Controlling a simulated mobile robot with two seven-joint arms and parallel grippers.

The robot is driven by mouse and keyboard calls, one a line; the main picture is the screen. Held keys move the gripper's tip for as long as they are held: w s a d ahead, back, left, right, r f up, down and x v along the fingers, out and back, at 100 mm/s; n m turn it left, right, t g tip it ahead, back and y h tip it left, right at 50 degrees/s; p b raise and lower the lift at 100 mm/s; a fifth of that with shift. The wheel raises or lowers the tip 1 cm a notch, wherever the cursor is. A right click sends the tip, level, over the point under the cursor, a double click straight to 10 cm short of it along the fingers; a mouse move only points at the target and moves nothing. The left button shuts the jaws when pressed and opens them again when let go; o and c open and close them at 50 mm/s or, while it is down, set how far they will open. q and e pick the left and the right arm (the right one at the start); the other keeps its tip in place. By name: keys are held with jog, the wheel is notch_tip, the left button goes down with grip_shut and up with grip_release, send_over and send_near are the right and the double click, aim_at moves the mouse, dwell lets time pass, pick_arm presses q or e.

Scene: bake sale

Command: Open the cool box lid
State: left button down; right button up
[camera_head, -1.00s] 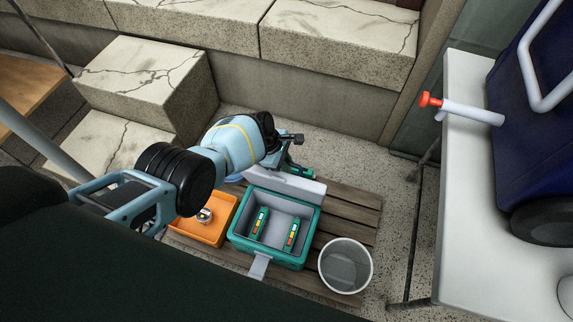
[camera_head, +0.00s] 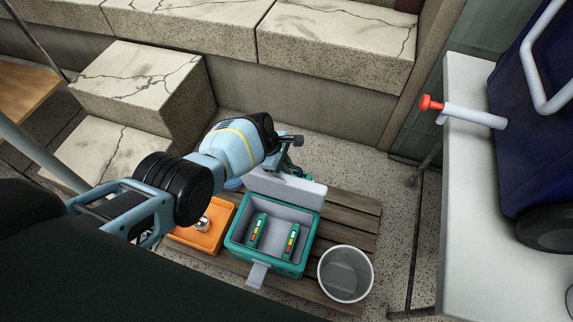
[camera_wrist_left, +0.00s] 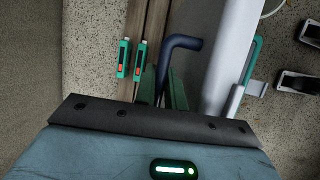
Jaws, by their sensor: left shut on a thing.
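The teal cool box (camera_head: 237,239) stands on wooden slats with its grey inside exposed. Its grey lid (camera_head: 300,191) stands up along the far edge, clear of the opening. My left gripper (camera_head: 291,163) is at the far side of the lid, its fingertips partly hidden. In the left wrist view my fingers (camera_wrist_left: 161,88) are shut around a dark bent handle (camera_wrist_left: 182,42), with the pale lid (camera_wrist_left: 228,62) beside it. My right gripper is out of view.
An orange tray (camera_head: 184,236) holding a small round item is left of the box. Stone blocks (camera_head: 150,85) rise behind; a white table (camera_head: 470,220) stands right.

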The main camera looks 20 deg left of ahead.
pick_arm(q)
jog(key=c, duration=1.8)
grip_release()
jog(key=shift+o, duration=0.2)
